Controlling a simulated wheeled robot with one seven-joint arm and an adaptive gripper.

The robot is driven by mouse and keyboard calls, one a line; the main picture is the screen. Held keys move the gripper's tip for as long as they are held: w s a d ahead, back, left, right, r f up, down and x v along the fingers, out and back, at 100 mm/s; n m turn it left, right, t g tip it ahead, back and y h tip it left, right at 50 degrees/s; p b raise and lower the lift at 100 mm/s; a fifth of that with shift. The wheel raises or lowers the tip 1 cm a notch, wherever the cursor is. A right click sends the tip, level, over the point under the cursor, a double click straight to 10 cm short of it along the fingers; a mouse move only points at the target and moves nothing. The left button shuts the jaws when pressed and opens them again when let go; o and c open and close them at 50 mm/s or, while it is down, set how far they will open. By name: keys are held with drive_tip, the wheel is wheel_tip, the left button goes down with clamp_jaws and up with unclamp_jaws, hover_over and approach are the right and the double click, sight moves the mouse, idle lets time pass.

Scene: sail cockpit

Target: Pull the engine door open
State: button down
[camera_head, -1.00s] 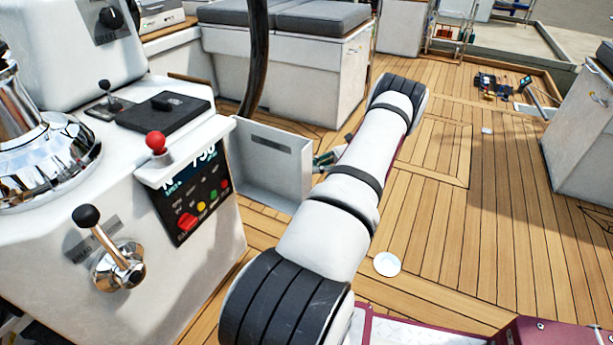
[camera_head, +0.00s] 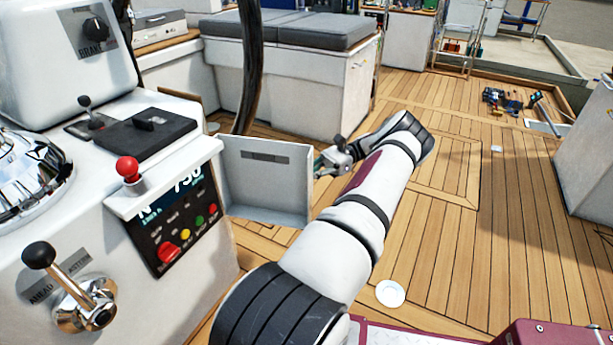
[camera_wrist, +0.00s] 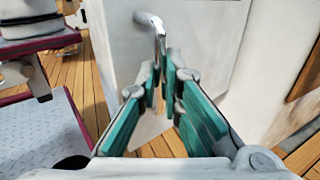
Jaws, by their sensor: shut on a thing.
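The engine door (camera_head: 265,190) is a pale grey-white panel with a raised rim and a dark slot near its top. In the head view it stands swung out from the right side of the console, its inner face towards the camera. My gripper (camera_head: 332,158) is beyond the door's free edge, partly hidden by the door and my arm. In the wrist view, the door's outer face (camera_wrist: 205,35) carries a curved chrome handle (camera_wrist: 155,27). My gripper's green fingers (camera_wrist: 165,80) close around the lower end of the handle.
The white console (camera_head: 60,220) with levers and a button panel (camera_head: 180,220) stands at left. A cushioned bench (camera_head: 290,75) is behind the door. The wooden deck (camera_head: 450,240) is mostly clear at right, with a small white disc (camera_head: 390,293) on it.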

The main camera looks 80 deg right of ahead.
drive_tip(key=shift+w+a, duration=0.1)
drive_tip(key=shift+w, duration=0.4)
drive_tip(key=c, duration=1.7)
unclamp_jaws()
drive_tip(key=shift+s, duration=0.1)
